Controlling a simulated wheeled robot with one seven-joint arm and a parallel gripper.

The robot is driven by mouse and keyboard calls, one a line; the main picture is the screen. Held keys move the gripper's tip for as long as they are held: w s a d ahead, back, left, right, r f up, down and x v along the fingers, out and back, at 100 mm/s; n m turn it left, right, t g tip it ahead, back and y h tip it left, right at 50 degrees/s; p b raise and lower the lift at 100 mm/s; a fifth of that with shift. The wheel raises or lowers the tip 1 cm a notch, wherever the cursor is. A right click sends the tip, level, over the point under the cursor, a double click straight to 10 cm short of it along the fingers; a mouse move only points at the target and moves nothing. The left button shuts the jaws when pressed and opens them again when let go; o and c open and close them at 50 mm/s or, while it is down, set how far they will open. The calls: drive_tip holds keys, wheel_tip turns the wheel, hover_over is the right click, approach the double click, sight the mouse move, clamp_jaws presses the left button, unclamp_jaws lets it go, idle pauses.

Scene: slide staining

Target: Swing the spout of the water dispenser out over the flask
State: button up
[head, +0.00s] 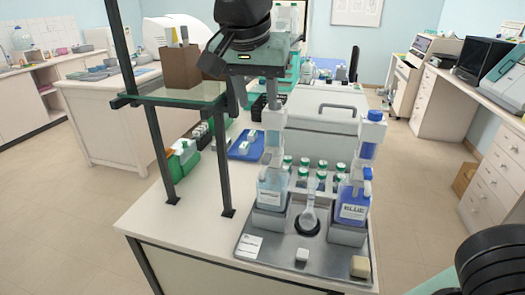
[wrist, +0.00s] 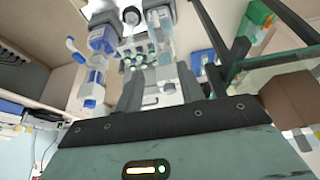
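The water dispenser (head: 271,188) is a clear bottle of pale blue liquid with a tall pale column, at the left of a metal tray (head: 290,255). Its top lies just below my gripper, and I cannot make out its spout clearly. The flask (head: 308,216) is clear, round-bottomed and long-necked, and stands upright right of that bottle. My gripper (head: 262,70) is above the dispenser; its fingertips are not clear.
A bottle labelled BLUE (head: 353,203) stands at the tray's right, with its own blue-topped column. Several green-capped bottles (head: 322,172) stand behind the flask. A glass shelf (head: 175,95) on dark posts, holding a brown box (head: 180,68), rises left of the gripper.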

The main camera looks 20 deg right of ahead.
sight(267, 156)
drive_tip(key=p+x, duration=0.3)
drive_tip(key=x, duration=1.4)
drive_tip(key=shift+a, duration=0.1)
drive_tip(key=shift+c, duration=0.4)
clamp_jaws()
